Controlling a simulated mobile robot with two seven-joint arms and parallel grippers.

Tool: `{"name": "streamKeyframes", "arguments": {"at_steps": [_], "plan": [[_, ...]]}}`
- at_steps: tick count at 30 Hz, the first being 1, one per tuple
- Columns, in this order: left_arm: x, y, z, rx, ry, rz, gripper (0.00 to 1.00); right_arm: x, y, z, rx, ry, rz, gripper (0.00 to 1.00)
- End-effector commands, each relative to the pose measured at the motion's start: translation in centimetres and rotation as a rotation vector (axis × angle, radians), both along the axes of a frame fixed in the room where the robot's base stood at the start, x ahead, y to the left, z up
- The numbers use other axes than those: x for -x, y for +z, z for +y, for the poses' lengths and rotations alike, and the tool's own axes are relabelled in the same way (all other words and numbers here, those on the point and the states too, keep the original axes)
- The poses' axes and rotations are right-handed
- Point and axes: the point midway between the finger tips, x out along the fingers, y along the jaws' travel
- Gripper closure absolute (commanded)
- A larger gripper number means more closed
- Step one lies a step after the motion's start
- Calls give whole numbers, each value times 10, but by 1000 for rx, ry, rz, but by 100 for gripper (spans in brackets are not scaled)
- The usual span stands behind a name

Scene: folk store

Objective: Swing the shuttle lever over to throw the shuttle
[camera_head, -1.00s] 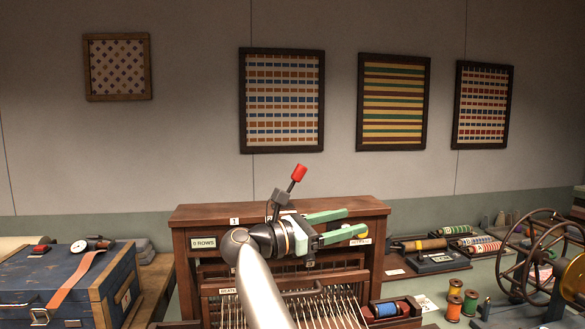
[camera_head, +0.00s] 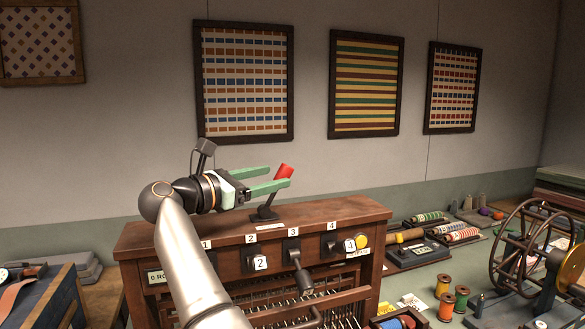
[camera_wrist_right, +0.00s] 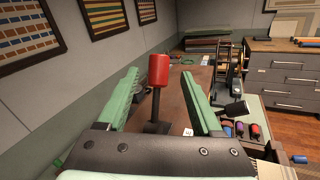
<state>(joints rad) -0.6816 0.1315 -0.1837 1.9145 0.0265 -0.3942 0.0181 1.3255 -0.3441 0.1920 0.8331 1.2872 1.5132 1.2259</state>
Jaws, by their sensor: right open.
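The shuttle lever has a red knob (camera_head: 284,171) on a dark shaft. It stands on top of the wooden loom (camera_head: 340,212) and leans to the right in the head view. My right gripper (camera_head: 278,176) comes in from the left with its green fingers open at the height of the knob. In the right wrist view the red knob (camera_wrist_right: 158,70) stands between the two open green fingers (camera_wrist_right: 160,72), with gaps on both sides. I cannot tell how deep between them it sits. My left gripper is not in view.
The loom's front has numbered levers (camera_head: 295,257) and a yellow button (camera_head: 362,240). Thread spools (camera_head: 445,305) and a spoked wheel (camera_head: 530,245) stand at the right. A blue case (camera_head: 45,300) is at lower left. The wall behind carries framed weavings (camera_head: 366,85).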

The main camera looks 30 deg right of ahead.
Motion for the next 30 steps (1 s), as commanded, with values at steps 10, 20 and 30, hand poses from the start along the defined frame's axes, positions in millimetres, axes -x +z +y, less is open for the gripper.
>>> {"name": "streamKeyframes", "arguments": {"at_steps": [10, 20, 30], "plan": [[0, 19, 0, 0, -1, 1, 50, -11, 2, -61, 1, -2, 1, 33], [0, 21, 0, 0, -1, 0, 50, -14, -1, -73, 0, 1, 1, 33], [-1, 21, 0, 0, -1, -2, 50, -14, 0, -73, 0, 1, 1, 57]]}}
